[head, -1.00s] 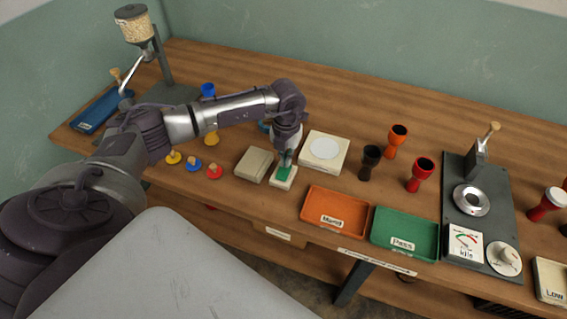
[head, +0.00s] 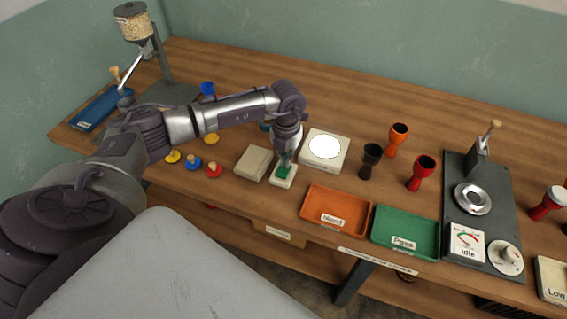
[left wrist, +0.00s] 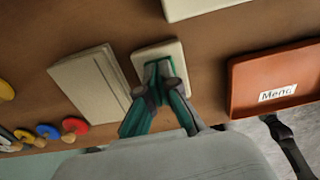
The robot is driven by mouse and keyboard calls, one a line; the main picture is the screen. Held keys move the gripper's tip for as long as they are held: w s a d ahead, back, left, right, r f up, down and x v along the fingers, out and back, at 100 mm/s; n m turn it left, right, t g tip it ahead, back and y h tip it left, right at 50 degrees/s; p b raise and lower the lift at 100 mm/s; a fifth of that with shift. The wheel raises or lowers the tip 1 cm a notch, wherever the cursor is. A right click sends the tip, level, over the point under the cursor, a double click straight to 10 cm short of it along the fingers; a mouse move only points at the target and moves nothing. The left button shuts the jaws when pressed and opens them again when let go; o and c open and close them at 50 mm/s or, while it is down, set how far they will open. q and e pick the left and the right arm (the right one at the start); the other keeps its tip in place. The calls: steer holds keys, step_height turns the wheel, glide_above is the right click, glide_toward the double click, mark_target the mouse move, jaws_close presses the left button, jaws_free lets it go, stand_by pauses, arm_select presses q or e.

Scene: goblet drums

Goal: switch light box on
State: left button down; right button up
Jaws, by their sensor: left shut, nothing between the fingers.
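The light box (head: 336,163) is a cream square box behind the trays, and its round panel (head: 325,147) glows bright white. Just in front of it is a small cream switch box (head: 276,181) with a green part on top. My left gripper (head: 285,163) points down onto this switch box, shut and holding nothing. In the left wrist view the fingertips (left wrist: 158,80) overlap the switch box (left wrist: 146,52), hiding most of its top, and appear to touch it. The light box's edge (left wrist: 200,7) shows at the top there. My right gripper is not in view.
A plain beige box (head: 253,163) stands close left of the switch box. An orange tray (head: 335,209) and a green tray (head: 405,233) lie to the right. Several goblet drums, including a black one (head: 370,160), stand right of the light box. Open bench lies behind.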

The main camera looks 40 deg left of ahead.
arm_select(q)
steer(key=shift+r+p, duration=2.2)
steer(key=shift+r, duration=1.25)
steer(key=shift+f, duration=0.1)
